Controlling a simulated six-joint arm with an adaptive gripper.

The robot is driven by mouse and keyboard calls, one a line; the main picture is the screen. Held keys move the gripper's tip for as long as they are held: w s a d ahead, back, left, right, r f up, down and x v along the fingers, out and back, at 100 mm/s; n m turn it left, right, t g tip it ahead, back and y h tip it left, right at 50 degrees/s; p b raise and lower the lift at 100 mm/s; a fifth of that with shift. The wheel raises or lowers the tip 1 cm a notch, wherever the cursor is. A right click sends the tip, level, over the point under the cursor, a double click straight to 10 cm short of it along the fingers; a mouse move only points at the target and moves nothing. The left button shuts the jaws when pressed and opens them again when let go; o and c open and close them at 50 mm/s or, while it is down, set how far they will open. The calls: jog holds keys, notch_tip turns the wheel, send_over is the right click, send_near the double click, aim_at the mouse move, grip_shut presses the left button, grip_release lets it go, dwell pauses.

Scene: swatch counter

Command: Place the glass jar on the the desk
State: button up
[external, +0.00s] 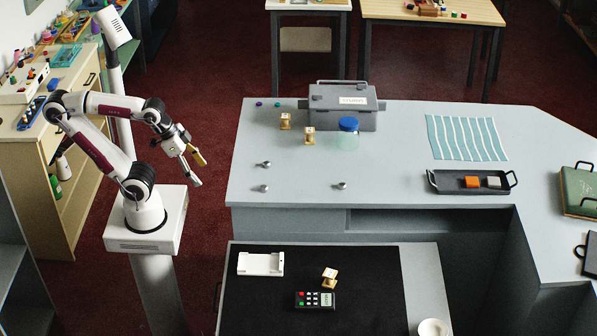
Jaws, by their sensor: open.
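The glass jar (348,141) has a blue lid and a clear greenish body. It stands upright on the grey desk (390,172), just in front of a grey lidded box. My gripper (199,171) is open and empty. It hangs in the air to the left of the desk, well apart from the jar.
The grey box (342,107) stands behind the jar, with wooden blocks (285,121) to its left. Small metal knobs (342,185) lie on the desk. A black tray (458,187) with two blocks and a striped teal sheet (466,138) are at right. The desk's middle is clear.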

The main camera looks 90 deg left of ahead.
jog(key=shift+o, duration=0.7)
jog(key=shift+w, duration=0.1)
jog(key=w+a+r+m+t+y, duration=0.1)
jog(key=w+a+r+m+t, duration=0.15)
jog(key=w+a+m, duration=0.6)
jog(key=w+a+r+m+t+y, duration=0.25)
jog(key=w+a, duration=0.35)
jog(key=w, duration=0.8)
jog(key=w+a+r+m+t+y, duration=0.1)
jog(key=w+a+r+m+t, duration=0.15)
jog(key=w+a+m, duration=0.6)
jog(key=w+a+f+m+t+h, duration=0.15)
jog(key=w+a+f+m, duration=0.25)
jog(key=w+a+m, duration=0.55)
jog(key=w+a+f+m+t+h, duration=0.3)
jog(key=a+f+m, duration=0.2)
jog(key=f+m, duration=0.2)
jog(key=shift+w+a+f, duration=0.15)
jog(key=shift+w+f, duration=0.2)
jog(key=shift+f, duration=0.5)
